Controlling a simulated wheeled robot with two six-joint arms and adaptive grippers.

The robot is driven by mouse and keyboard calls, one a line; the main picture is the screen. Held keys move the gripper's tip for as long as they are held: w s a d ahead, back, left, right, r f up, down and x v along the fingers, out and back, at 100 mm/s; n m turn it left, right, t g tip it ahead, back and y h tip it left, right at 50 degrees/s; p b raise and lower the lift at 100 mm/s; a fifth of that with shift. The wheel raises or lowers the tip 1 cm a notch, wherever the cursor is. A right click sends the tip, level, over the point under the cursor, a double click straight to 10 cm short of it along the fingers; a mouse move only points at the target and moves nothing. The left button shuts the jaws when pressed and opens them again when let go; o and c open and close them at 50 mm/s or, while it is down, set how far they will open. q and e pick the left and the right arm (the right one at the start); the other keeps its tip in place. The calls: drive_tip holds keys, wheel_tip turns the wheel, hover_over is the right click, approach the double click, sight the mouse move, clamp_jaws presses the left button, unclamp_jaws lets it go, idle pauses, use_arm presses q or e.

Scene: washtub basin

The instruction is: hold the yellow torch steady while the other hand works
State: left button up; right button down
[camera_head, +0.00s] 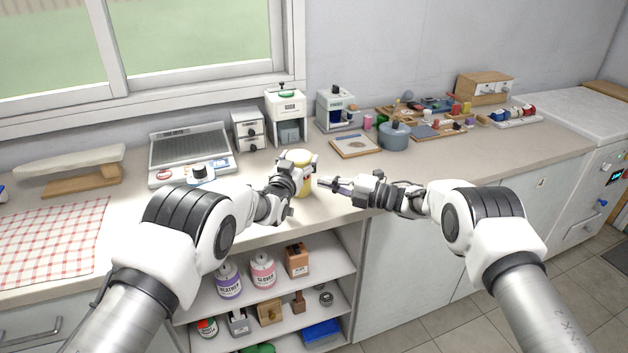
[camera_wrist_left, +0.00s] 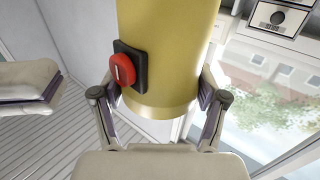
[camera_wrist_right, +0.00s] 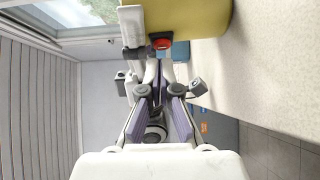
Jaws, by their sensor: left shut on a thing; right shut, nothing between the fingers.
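The yellow torch (camera_head: 301,158) stands upright over the counter's front part in the head view. My left gripper (camera_head: 290,180) is shut around it. In the left wrist view the torch (camera_wrist_left: 170,50) fills the space between the two fingers of my left gripper (camera_wrist_left: 160,98), with a red switch (camera_wrist_left: 122,69) on a black plate facing the camera. My right gripper (camera_head: 322,183) is shut and empty, its tips just right of the torch. In the right wrist view the torch (camera_wrist_right: 195,18) and red switch (camera_wrist_right: 162,44) show beyond the fingers of my right gripper (camera_wrist_right: 160,75).
A checkered cloth (camera_head: 50,235) lies at left. Open shelves (camera_head: 330,265) with cans and boxes sit below the counter edge.

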use_arm(q)
drive_tip(key=shift+f, duration=0.45)
use_arm(e)
drive_tip(key=shift+v, duration=1.65)
use_arm(q)
drive_tip(key=shift+a, duration=0.1)
use_arm(e)
drive_tip(key=shift+f, duration=0.1)
use_arm(q)
drive_tip(key=o, duration=1.2)
drive_tip(key=shift+o, duration=1.2)
drive_tip(key=shift+r, duration=0.1)
drive_tip(key=shift+w, duration=0.1)
use_arm(e)
drive_tip(key=shift+w, duration=0.1)
